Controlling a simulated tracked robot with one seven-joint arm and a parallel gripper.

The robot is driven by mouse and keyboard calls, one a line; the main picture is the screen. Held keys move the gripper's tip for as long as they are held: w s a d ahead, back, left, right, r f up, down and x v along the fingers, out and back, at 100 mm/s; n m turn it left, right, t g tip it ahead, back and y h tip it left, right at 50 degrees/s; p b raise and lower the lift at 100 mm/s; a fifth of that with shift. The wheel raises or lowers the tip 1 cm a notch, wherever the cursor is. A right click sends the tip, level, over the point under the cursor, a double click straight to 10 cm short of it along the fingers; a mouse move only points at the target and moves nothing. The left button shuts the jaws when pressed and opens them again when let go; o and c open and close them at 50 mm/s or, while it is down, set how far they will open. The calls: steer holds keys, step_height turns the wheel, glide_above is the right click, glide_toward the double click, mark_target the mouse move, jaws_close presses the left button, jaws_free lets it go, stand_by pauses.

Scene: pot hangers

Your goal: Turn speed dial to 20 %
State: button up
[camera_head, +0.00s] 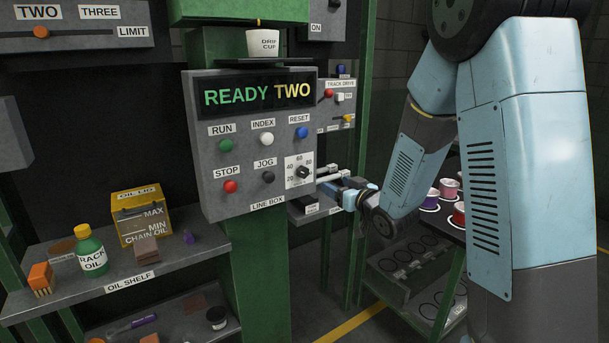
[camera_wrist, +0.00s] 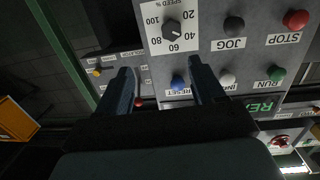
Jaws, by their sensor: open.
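The speed dial (camera_head: 302,172) is a black knob on a white scale plate at the lower right of the grey line box (camera_head: 222,198). In the wrist view, the dial (camera_wrist: 172,28) shows upside down at the top, with 20, 40, 60, 80 and 100 around it. I cannot tell its pointer setting for sure. My gripper (camera_head: 328,178) is just right of the dial in the head view, apart from it. In the wrist view, my gripper (camera_wrist: 163,75) is open and empty, its two dark fingers spread below the dial.
Beside the dial are the JOG button (camera_head: 268,177), red STOP button (camera_head: 231,186) and blue RESET button (camera_head: 302,132). The track drive box (camera_head: 340,103) stands behind on the right.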

mark_target(304, 173)
steer(key=shift+n+y, duration=0.3)
steer(key=shift+y, duration=0.4)
steer(key=x, duration=0.9)
steer(key=a+f+x, duration=0.1)
steer(key=x, duration=0.4)
steer(key=shift+s+a, duration=0.15)
steer(key=shift+a, duration=0.1)
steer(key=c, duration=1.1)
steer(key=shift+o, duration=0.2)
steer(key=shift+a, duration=0.15)
